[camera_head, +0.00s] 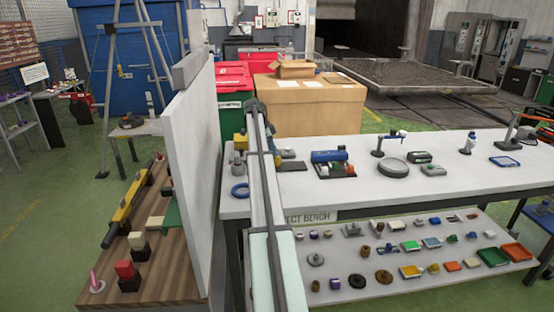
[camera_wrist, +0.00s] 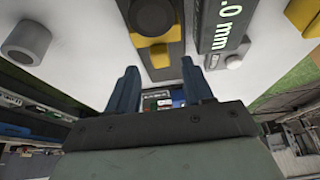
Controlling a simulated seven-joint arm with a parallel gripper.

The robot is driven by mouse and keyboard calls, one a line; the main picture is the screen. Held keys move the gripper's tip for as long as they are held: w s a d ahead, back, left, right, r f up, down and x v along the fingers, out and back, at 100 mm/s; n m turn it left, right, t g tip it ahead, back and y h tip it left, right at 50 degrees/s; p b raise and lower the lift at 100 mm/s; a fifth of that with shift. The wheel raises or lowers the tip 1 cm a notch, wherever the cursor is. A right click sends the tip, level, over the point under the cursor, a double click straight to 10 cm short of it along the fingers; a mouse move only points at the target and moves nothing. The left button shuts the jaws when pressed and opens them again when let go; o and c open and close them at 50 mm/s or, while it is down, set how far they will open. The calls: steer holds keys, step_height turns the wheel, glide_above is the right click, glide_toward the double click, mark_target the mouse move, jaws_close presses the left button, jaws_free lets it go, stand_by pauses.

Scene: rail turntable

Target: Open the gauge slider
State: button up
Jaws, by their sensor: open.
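In the wrist view the gauge stands at the top: a dark body with a lit display (camera_wrist: 228,24) reading in mm, cut off by the frame edge. Left of the display is a grey rail-like part with a yellow piece (camera_wrist: 150,38) and a grey rounded block (camera_wrist: 152,17) on it, which looks like the slider. My gripper (camera_wrist: 160,80) is open, its two blue-grey fingers apart with nothing held between them. The fingers sit just below the yellow piece in the picture; contact cannot be told. In the head view my arm hides most of this spot; a yellow part (camera_head: 240,141) shows beside it.
A grey round knob (camera_wrist: 27,42) lies at the left in the wrist view. The white bench (camera_head: 345,195) carries a blue device (camera_head: 328,156), a round grey dish (camera_head: 393,167) and a blue ring (camera_head: 240,190). A tall white panel (camera_head: 192,165) stands left of my arm.

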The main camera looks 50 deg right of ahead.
mark_target(277, 158)
steer(key=shift+x, duration=2.8)
steer(key=shift+c, duration=0.2)
jaws_close()
